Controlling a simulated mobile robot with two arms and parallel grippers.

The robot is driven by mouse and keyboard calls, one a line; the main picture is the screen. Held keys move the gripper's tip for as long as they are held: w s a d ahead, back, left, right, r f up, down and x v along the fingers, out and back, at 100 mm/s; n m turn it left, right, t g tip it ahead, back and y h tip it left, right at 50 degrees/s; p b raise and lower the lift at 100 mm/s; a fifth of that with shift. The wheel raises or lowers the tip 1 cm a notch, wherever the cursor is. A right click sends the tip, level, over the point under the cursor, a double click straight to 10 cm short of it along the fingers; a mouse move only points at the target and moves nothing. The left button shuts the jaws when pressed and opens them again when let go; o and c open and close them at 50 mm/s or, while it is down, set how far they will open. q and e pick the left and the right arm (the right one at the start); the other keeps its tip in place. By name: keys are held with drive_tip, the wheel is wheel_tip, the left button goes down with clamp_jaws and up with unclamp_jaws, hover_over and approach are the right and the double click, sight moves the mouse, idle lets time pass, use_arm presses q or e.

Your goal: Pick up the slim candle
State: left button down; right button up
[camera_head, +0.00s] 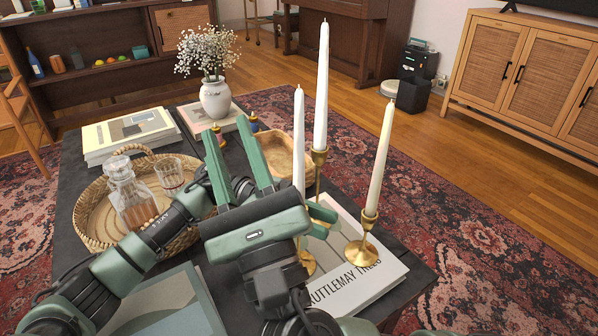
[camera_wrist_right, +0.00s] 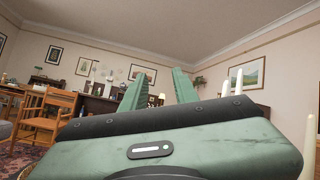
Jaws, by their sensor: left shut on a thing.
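Three white candles stand in brass holders. The slim candle (camera_head: 299,135) is the nearer left one; its lower end is hidden behind my right gripper. A taller candle (camera_head: 321,90) stands behind it, and another candle (camera_head: 379,165) leans slightly at right. My left arm comes in from the left and passes behind the right gripper. A green part of my left gripper (camera_head: 322,211) shows beside the slim candle's lower end. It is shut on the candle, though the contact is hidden. My right gripper (camera_head: 227,124) is open, empty and points up; its fingers also show in the right wrist view (camera_wrist_right: 158,71).
The dark table (camera_head: 65,212) holds a woven tray (camera_head: 88,222) with a decanter (camera_head: 127,195) and a glass, a flower vase (camera_head: 215,98), a wooden bowl (camera_head: 283,152) and books. A white book (camera_head: 375,277) lies under the right holder (camera_head: 360,252).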

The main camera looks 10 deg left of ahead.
drive_tip(key=w+d+f+m+h, duration=0.2)
drive_tip(key=d+f+m+h, duration=0.2)
drive_tip(key=f+m+h, duration=0.25)
drive_tip(key=m+g+h, duration=0.2)
drive_tip(key=m+h, duration=0.1)
drive_tip(key=h, duration=0.2)
approach(299, 188)
wheel_tip(299, 188, down, 3)
drive_tip(key=w, duration=0.2)
drive_tip(key=x, duration=1.2)
drive_tip(key=shift+a+f, duration=0.15)
drive_tip(key=shift+a, duration=0.05)
clamp_jaws()
